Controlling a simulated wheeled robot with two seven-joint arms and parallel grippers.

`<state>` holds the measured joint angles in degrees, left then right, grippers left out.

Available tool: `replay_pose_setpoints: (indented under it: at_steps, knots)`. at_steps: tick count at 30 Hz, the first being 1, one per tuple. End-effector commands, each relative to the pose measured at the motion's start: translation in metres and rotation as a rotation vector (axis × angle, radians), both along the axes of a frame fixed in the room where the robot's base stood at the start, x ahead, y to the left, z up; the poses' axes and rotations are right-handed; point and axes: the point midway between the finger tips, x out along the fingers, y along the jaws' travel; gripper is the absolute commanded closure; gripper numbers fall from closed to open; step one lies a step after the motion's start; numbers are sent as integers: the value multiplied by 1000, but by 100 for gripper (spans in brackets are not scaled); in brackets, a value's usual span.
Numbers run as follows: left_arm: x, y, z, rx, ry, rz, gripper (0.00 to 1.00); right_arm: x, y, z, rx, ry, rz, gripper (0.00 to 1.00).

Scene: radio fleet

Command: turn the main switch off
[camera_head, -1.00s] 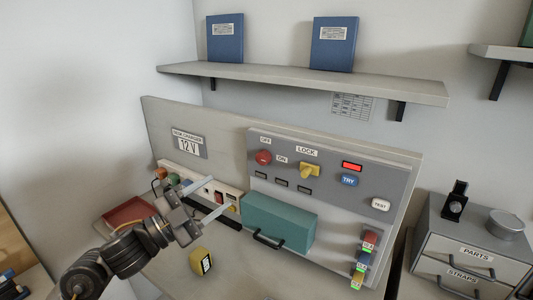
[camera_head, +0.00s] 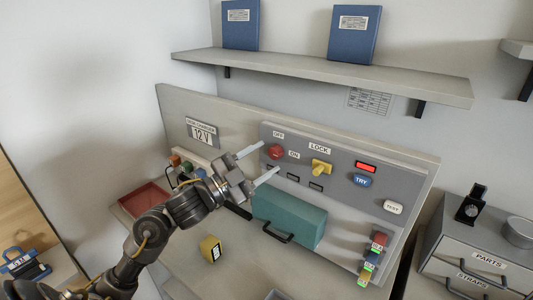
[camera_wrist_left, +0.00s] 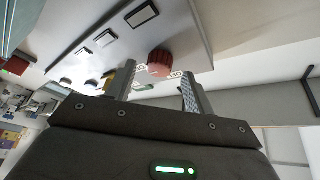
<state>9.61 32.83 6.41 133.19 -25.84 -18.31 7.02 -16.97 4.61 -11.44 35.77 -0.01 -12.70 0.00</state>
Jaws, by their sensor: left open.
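The main switch is a red round knob (camera_head: 276,152) on the grey panel (camera_head: 335,214), between the OFF label (camera_head: 278,135) and the ON label (camera_head: 294,155). My left gripper (camera_head: 264,160) is open and empty. Its two fingers point at the panel, just in front of the red knob. In the left wrist view the red knob (camera_wrist_left: 160,63) lies between and beyond the open fingers (camera_wrist_left: 158,88); I cannot tell whether they touch it. My right gripper is not in view.
A yellow LOCK handle (camera_head: 321,167) and a blue TRY button (camera_head: 361,181) sit right of the knob. A teal box (camera_head: 289,217) juts out below. A yellow block (camera_head: 210,249) stands on the bench. A shelf (camera_head: 320,76) hangs above.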

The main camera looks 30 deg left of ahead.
Motion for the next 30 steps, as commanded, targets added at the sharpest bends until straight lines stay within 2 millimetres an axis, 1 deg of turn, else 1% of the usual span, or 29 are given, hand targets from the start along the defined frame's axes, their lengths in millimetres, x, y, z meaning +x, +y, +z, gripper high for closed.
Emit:
replay_pose_setpoints:
  at_steps: [1, 5, 14, 17, 24, 25, 30]
  knots:
    - [5, -3, 3, -2, -1, -1, 47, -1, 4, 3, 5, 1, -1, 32]
    - [12, -7, 4, 0, 0, -2, 47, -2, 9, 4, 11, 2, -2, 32]
    - [13, -8, 4, 2, 0, -2, 47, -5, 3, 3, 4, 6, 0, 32]
    - [13, -8, 4, 2, 1, -1, 58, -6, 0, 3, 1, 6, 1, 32]
    - [13, -8, 4, 1, 1, -1, 89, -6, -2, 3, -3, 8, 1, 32]
    - [13, -8, 4, 1, 1, -1, 92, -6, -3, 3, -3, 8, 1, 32]
    - [13, -8, 4, -10, 2, -1, 92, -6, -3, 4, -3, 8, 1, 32]
